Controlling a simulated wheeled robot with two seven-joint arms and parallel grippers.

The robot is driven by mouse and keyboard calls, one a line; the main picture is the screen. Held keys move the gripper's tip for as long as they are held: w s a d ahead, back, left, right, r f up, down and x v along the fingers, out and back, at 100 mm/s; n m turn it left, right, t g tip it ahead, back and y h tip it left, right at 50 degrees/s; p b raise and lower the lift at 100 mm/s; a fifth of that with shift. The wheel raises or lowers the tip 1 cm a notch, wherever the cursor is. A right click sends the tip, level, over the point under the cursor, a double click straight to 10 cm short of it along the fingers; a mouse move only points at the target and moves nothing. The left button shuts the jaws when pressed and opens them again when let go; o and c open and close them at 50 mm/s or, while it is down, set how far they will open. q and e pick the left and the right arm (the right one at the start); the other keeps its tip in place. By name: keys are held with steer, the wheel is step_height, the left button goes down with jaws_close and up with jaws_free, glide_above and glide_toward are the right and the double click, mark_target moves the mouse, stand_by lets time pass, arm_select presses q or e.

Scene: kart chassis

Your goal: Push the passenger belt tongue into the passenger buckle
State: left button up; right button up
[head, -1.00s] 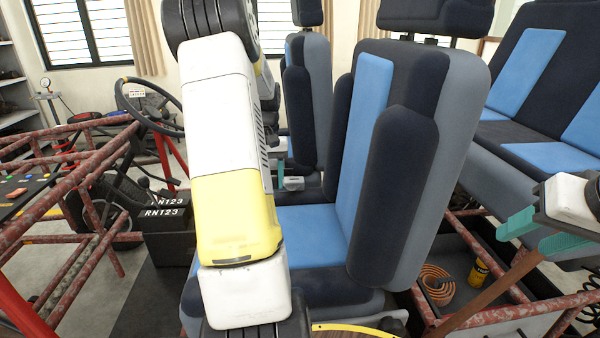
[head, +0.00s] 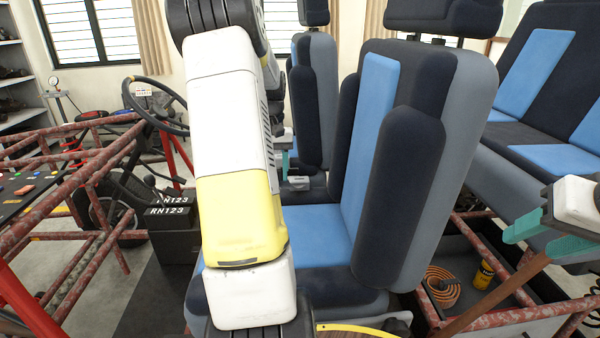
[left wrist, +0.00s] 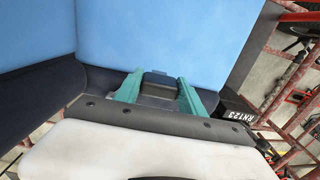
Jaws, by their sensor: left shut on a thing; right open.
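My left arm crosses the middle of the head view and hides most of my left gripper; one teal finger (head: 286,162) shows past the arm. In the left wrist view my left gripper (left wrist: 160,88) has its two teal fingers on either side of a dark block (left wrist: 157,79), which I take for the passenger belt tongue. A small grey block (head: 299,183), perhaps the passenger buckle, sits at the inner side of the near seat, close to that finger. Whether tongue and buckle touch is hidden. My right gripper (head: 535,238) is open and empty at the right.
The near blue and black seat (head: 325,235) stands right of my left arm, its backrest bolster (head: 400,195) rising close by. A black tray (head: 475,255) holds an orange coil (head: 440,287) and a yellow can (head: 483,275). Red tube frame (head: 70,185) lies at left.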

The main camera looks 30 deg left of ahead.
arm_select(q)
steer(key=shift+r, duration=1.9)
